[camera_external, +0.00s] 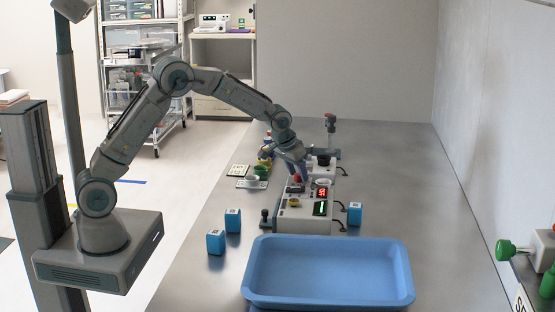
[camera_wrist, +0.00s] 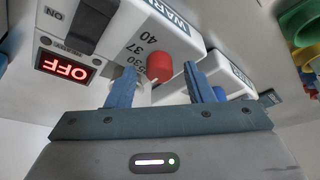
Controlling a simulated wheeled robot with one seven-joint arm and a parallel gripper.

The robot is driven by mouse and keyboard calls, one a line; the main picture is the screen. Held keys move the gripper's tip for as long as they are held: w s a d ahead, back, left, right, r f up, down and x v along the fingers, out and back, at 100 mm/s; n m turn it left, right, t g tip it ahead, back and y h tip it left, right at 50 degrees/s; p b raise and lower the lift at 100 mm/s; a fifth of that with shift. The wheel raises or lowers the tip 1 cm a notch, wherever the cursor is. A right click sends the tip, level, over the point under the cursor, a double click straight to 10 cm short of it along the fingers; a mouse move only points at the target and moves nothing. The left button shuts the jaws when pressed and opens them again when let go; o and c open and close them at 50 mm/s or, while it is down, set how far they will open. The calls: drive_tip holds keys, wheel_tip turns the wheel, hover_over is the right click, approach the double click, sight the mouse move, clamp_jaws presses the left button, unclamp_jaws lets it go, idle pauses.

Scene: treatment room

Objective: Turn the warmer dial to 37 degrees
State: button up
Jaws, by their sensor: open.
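The warmer (camera_wrist: 205,44) is a white box with "WARM" lettering, a red display (camera_wrist: 68,67) reading OFF and a dark switch (camera_wrist: 88,22) near an ON mark. Its red dial knob (camera_wrist: 160,67) stands beside printed numbers, with 35, 37 and 40 legible. I cannot tell which number the dial points to. My gripper (camera_wrist: 159,73) is open, with one blue finger on each side of the red knob. I cannot tell whether the fingers touch it. In the external view my gripper (camera_external: 297,177) is low over the warmer, whose red display (camera_external: 322,193) shows beside it.
A similar box with a green display (camera_external: 320,208) stands just in front. A blue tray (camera_external: 328,300) fills the near counter. Blue cubes (camera_external: 233,220) lie left, another (camera_external: 354,213) right. Small cups (camera_external: 261,172) stand behind left. The counter is clear toward the right wall.

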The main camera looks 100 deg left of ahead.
drive_tip(key=shift+c, duration=0.3)
drive_tip(key=c, duration=0.9)
drive_tip(key=shift+c, duration=0.2)
drive_tip(key=m, duration=0.1)
drive_tip(key=m+h, duration=0.1)
drive_tip(key=m, duration=0.1)
drive_tip(key=shift+s+a+m+t+b, duration=0.15)
drive_tip(key=shift+m+t+b, duration=0.15)
drive_tip(key=shift+t+b, duration=0.1)
drive_tip(key=m+h, duration=0.1)
drive_tip(key=m, duration=0.3)
drive_tip(key=shift+a+m+t+h, duration=0.15)
drive_tip(key=shift+m+t+h, duration=0.15)
drive_tip(key=shift+h, duration=0.1)
drive_tip(key=m+h, duration=0.1)
drive_tip(key=m, duration=0.2)
drive_tip(key=shift+m+h, duration=0.3)
drive_tip(key=shift+a+m+g+h+p, duration=0.1)
drive_tip(key=shift+m+g+h+p, duration=0.45)
drive_tip(key=shift+m, duration=1.35)
